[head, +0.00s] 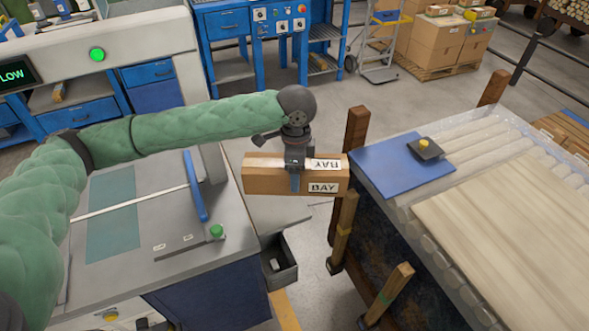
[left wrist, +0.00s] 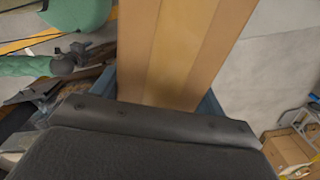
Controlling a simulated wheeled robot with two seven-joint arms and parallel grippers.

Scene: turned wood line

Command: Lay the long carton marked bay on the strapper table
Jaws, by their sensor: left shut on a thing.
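The long carton marked BAY (head: 262,183) is brown, with white BAY labels on its top and front. It hangs level in the air, in the gap between the strapper table and the log bench. My left gripper (head: 295,181) is shut on it near its middle, from above. In the left wrist view the carton (left wrist: 185,50) runs up and away between the fingers. The strapper table (head: 163,235) is at the left, grey with a teal patch (head: 111,190) on top. My arm hides part of it. My right gripper is in neither view.
A strapper arch (head: 120,45) with a green lamp stands over the table. A blue bar (head: 195,187) and a green button (head: 216,231) are near its right edge. Wooden posts (head: 355,130) and a log bench with a blue mat (head: 400,168) are at the right. A dark bin (head: 283,277) is below.

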